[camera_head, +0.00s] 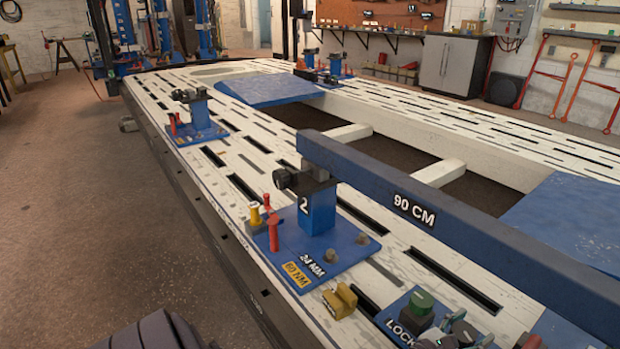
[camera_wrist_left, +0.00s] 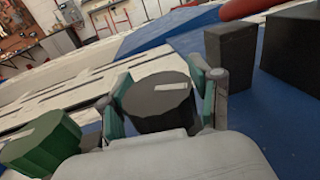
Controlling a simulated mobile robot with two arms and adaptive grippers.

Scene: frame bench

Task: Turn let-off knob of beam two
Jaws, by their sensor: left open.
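My left gripper (camera_head: 463,335) is at the bottom right of the head view, beside a green knob (camera_head: 420,301) on a blue plate marked "LOCK". In the left wrist view a dark round knob (camera_wrist_left: 158,104) with a pale mark on top lies between the open green-padded fingers. I cannot tell whether the fingers touch it. The green knob (camera_wrist_left: 42,146) is left of the fingers there. The blue beam (camera_head: 450,220), marked "90 CM", rests by the post (camera_head: 317,209) marked "2". My right gripper is not in view.
A black side knob (camera_head: 282,179) sits on the post. The left wrist view shows a dark upright block (camera_wrist_left: 230,55) right of the fingers. Open floor lies left.

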